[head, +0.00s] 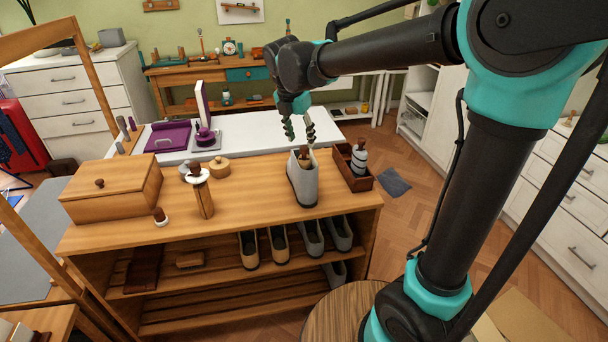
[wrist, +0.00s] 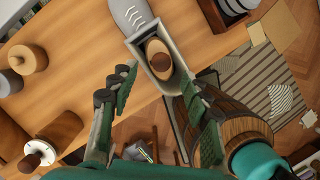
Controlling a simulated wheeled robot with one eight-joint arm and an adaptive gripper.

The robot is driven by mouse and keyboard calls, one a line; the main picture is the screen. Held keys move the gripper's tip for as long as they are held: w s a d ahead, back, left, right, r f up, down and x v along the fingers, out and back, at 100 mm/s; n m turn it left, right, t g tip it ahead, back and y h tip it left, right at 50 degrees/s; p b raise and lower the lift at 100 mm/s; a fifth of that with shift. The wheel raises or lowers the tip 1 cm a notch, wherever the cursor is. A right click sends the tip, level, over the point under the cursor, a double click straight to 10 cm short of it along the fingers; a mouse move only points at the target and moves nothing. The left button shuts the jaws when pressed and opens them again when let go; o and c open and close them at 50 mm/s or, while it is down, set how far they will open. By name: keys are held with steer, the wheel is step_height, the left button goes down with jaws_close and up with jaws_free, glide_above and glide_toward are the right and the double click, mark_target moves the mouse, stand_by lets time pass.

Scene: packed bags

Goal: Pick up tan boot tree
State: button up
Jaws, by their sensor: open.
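The tan boot tree (wrist: 153,46) sits inside the shaft of a grey boot (head: 303,185), with its brown knob (wrist: 159,63) facing up in the wrist view. In the head view only its brown top (head: 304,157) shows above the boot's rim; the rest is hidden inside. The boot stands upright on the wooden shelf top. My gripper (head: 300,134) is open and empty above the boot, pointing down. In the wrist view my gripper (wrist: 155,84) has its fingers spread on either side of the boot opening, apart from the knob.
A dark wooden tray (head: 358,183) with a bottle (head: 359,158) stands close right of the boot. A wooden box (head: 112,188), an upright wooden piece with a white collar (head: 203,194) and a round lidded pot (head: 220,167) are to the left.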

mark_target(304, 147)
steer(key=shift+x, duration=2.9)
steer(key=shift+w+d, duration=0.1)
jaws_close()
